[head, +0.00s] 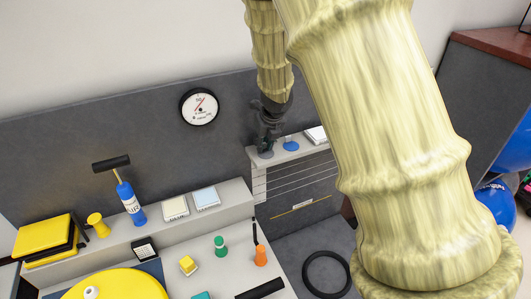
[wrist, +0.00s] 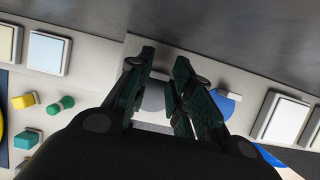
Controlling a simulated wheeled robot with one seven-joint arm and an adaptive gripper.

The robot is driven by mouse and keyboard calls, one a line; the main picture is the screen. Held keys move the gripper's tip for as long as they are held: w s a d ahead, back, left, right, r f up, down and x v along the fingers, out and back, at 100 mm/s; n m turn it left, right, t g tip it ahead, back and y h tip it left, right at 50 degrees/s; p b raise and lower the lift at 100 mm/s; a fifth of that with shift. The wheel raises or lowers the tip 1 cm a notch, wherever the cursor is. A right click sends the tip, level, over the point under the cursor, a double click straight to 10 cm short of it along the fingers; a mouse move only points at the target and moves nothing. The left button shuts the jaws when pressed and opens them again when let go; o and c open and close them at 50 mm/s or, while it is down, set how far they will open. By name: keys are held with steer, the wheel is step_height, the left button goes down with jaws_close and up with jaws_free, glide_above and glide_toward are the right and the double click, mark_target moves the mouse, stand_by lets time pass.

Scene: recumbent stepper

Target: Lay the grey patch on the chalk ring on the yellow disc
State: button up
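The grey patch (head: 266,154) lies on a pale ledge, with my gripper (head: 267,143) right above it. In the wrist view the grey patch (wrist: 154,97) shows between the two dark green fingers of my gripper (wrist: 164,57). The fingers stand apart, and I cannot tell whether they touch the patch. The yellow disc (head: 120,286) is at the lower left of the head view, cut off by the frame's bottom edge. A white knob (head: 91,292) shows on it. No chalk ring can be made out on its visible part.
A blue patch (head: 291,145) and a white pad (head: 316,134) lie to the right on the ledge.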

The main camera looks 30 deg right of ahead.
mark_target(264, 150)
jaws_close()
steer(key=shift+r+p, duration=0.8)
steer(key=shift+r, duration=0.05)
steer(key=shift+r+p, duration=2.5)
steer(key=shift+r, duration=0.35)
